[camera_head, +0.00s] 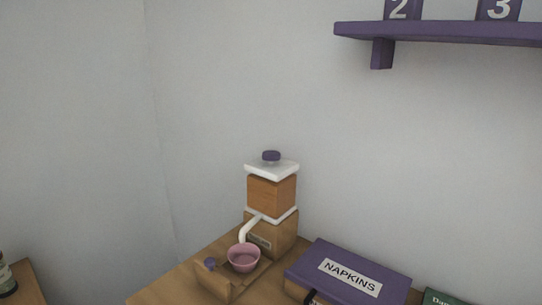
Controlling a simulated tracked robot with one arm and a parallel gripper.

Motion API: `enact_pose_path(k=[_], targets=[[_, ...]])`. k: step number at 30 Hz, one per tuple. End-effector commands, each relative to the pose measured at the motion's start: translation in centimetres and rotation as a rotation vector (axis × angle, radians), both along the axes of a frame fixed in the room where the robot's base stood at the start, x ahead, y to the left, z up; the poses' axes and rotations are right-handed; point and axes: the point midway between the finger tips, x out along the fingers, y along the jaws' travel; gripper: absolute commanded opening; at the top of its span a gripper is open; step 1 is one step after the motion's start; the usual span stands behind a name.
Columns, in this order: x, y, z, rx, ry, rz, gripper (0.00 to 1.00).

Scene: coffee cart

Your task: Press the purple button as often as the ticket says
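A wooden machine (272,192) with white bands stands on a wooden counter. A purple round knob or button (271,156) sits on its white top. A smaller purple round piece (210,263) is on the wooden block at the front left of the machine's base; I cannot tell which of the two is the purple button. A pink cup (243,257) sits under the machine's white spout (247,230). A small label (259,242) on the base is too small to read. I see no readable ticket.
A purple box marked NAPKINS (349,270) lies right of the machine, with a dark green item (442,299) at its right. A purple shelf (450,34) above bears blocks numbered 2 (401,9) and 3 (499,9). A bottle (6,275) stands at far left.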

Motion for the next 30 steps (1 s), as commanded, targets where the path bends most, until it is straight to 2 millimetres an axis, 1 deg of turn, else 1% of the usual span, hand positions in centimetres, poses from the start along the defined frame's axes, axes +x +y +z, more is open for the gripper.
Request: enact_pose_path(k=[9,10,11,12,14,15,30], targets=[[0.00,0.00,0.00,0.000,0.000,0.000,0.43],[0.00,0.00,0.00,0.000,0.000,0.000,0.40],[-0.01,0.00,0.00,0.000,0.000,0.000,0.32],[0.00,0.00,0.00,0.000,0.000,0.000,0.21],[0.00,0.00,0.00,0.000,0.000,0.000,0.04],[-0.01,0.00,0.02,0.000,0.000,0.000,0.00],[0.00,0.00,0.00,0.000,0.000,0.000,0.00]])
